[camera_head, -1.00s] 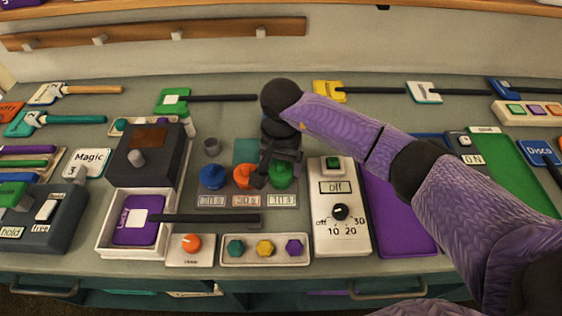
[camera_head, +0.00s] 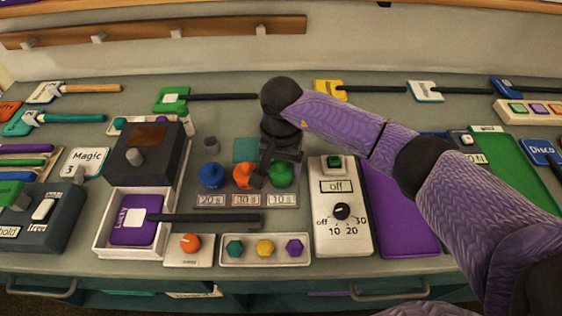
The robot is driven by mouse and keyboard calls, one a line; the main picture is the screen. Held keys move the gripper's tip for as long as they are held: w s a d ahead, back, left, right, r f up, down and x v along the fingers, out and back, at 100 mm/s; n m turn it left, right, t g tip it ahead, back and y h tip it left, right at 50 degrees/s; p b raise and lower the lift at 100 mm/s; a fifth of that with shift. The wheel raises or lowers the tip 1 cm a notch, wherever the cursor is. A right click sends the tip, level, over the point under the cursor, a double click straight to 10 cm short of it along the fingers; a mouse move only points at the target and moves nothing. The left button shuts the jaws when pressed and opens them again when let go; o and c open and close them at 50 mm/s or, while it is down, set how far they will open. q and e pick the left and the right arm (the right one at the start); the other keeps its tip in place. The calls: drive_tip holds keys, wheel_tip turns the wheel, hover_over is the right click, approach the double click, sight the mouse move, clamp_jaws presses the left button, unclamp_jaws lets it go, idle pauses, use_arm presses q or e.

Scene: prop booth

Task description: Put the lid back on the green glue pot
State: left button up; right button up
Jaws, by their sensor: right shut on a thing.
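The green glue pot (camera_head: 281,177) stands at the right end of a row, beside an orange pot (camera_head: 242,176) and a blue pot (camera_head: 211,177). My right gripper (camera_head: 271,172) points down over the green pot, with one dark finger reaching down between the orange and green pots. It is shut on what appears to be the lid, mostly hidden by the fingers. I cannot tell whether the lid touches the pot. My left gripper is not in view.
Small number labels lie in front of the pots. A white timer box with a dial (camera_head: 326,235) stands close on the right, a dark box (camera_head: 125,166) on the left. A grey cylinder (camera_head: 211,145) and a teal square (camera_head: 245,148) are behind the row.

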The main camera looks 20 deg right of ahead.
idle(0.6)
drive_tip(key=o, duration=1)
drive_tip(key=shift+o, duration=0.2)
drive_tip(key=shift+r+p, duration=2.1)
drive_tip(key=shift+r, duration=1.5)
drive_tip(key=shift+f, duration=0.1)
clamp_jaws()
